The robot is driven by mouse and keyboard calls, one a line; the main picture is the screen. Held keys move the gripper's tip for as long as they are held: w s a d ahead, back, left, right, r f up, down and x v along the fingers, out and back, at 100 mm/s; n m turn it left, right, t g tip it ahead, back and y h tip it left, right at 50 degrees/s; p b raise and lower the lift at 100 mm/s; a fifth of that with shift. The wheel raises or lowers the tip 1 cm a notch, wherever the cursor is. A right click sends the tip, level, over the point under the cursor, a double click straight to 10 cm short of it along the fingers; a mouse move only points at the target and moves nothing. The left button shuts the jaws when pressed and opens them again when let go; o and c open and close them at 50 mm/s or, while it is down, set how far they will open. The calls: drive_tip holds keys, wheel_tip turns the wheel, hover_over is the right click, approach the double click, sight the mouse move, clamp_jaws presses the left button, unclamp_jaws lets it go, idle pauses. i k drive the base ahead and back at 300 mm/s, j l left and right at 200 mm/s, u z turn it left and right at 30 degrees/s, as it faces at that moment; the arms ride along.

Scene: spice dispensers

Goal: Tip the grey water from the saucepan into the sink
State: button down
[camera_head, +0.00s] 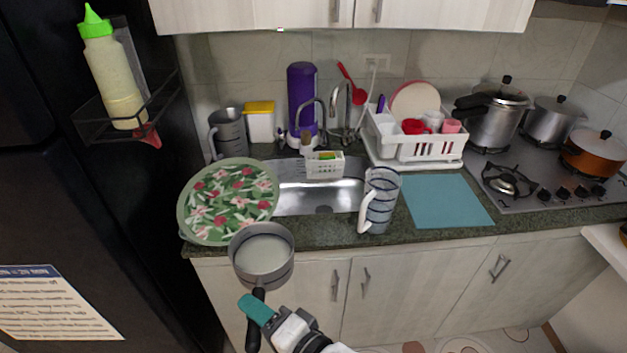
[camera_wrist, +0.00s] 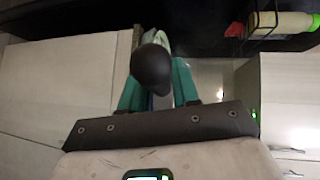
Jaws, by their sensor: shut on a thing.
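The grey saucepan (camera_head: 262,277) is in front of the counter's front edge in the head view, roughly level, with pale greyish water (camera_head: 264,249) in it. My gripper (camera_head: 257,308) is shut on its black handle, which points down towards me. In the wrist view the dark rounded end of the handle (camera_wrist: 152,69) shows between the teal fingers of my gripper (camera_wrist: 155,88); the pan's bowl is hidden there. The steel sink (camera_head: 335,196) lies beyond the pan, to the right, its basin partly covered at the left by a floral round tray (camera_head: 226,202).
A clear measuring jug (camera_head: 379,200) stands at the sink's right front edge, beside a blue mat (camera_head: 447,200). The faucet (camera_head: 334,112) and a white caddy (camera_head: 325,164) are at the sink's back. A dish rack (camera_head: 415,148) stands at right. The sink's middle is open.

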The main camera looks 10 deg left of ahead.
sight(299, 195)
drive_tip(key=i+j, duration=0.2)
drive_tip(key=i, duration=0.25)
drive_tip(key=i+j, duration=0.2)
drive_tip(key=i, duration=0.3)
